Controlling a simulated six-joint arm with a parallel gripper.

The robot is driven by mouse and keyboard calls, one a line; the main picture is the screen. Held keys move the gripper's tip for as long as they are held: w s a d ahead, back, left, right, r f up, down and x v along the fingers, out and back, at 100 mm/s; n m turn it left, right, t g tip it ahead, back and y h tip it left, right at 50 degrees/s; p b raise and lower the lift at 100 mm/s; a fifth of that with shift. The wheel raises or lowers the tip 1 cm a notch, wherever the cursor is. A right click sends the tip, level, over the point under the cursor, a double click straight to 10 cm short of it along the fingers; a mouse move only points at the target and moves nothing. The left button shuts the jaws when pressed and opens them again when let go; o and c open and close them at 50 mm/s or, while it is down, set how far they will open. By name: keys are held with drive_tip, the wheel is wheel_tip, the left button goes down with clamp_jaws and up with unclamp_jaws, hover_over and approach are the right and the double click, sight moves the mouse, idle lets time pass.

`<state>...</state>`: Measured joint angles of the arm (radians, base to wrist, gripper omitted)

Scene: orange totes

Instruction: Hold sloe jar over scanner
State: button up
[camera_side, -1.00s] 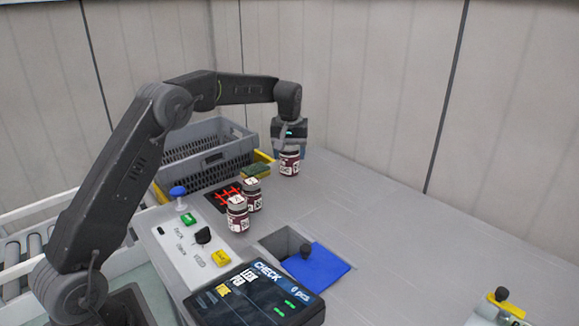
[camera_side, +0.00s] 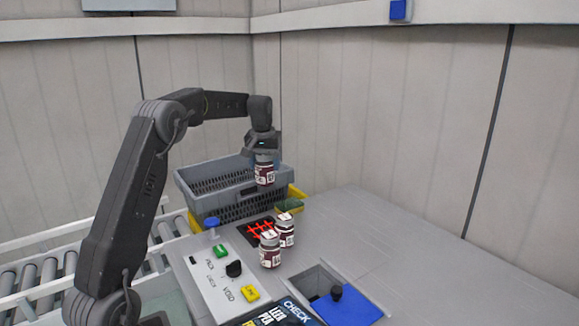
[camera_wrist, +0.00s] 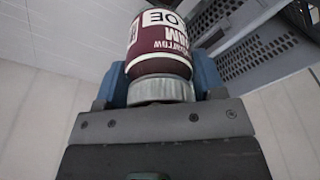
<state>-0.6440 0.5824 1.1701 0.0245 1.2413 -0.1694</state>
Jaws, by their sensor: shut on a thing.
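My gripper (camera_side: 264,155) is shut on a dark red jar (camera_side: 264,175) with a white label. It holds the jar upright, raised in front of the grey crate. The scanner (camera_side: 259,231), a black plate with a glowing red grid, lies on the counter below. Two similar jars stand on the counter just right of the scanner: one nearer (camera_side: 270,251) and one behind it (camera_side: 285,232). Their label names are too small to read.
A grey crate (camera_side: 215,180) stands behind the scanner, with a yellow tray edge (camera_side: 297,192) and a green sponge-like block (camera_side: 289,205) beside it. A button panel (camera_side: 222,275), an opening with a blue flap (camera_side: 347,307) and a screen (camera_side: 290,315) are in front. The right counter is clear.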

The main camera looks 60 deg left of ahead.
sight(260, 174)
drive_tip(key=shift+s+a+r, duration=0.1)
drive_tip(key=shift+s+a, duration=0.55)
drive_tip(key=shift+a, duration=0.05)
wheel_tip(260, 174, down, 4)
drive_tip(key=shift+w+d+f, duration=0.1)
wheel_tip(260, 174, down, 9)
drive_tip(key=shift+f, duration=0.2)
drive_tip(key=shift+r, duration=2.3)
